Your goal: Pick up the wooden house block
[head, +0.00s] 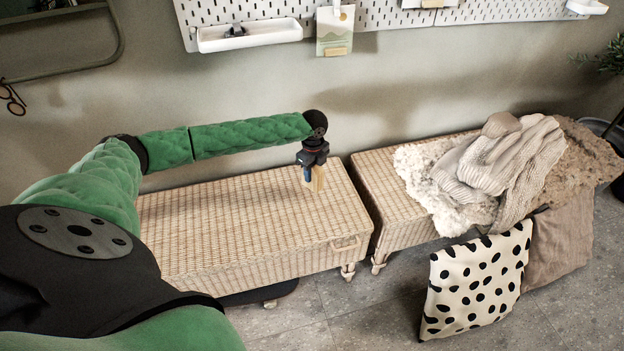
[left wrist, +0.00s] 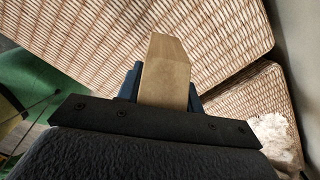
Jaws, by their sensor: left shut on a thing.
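The wooden house block (head: 319,178) is a pale wood piece with a sloped top. It shows between the fingers of my left gripper (head: 311,172), above the left wicker bench near its right end. In the left wrist view the block (left wrist: 165,72) fills the gap between the two blue fingers of the left gripper (left wrist: 164,85), which is shut on it. The block's end sticks out past the fingertips. I cannot tell whether the block still touches the bench. My right gripper is not in view.
The left wicker bench (head: 235,225) is otherwise bare. A second wicker bench (head: 385,190) to the right carries blankets (head: 510,165). A spotted cushion (head: 475,280) and a brown cushion (head: 562,245) lean in front of it. A pegboard with a white tray (head: 250,36) hangs on the wall behind.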

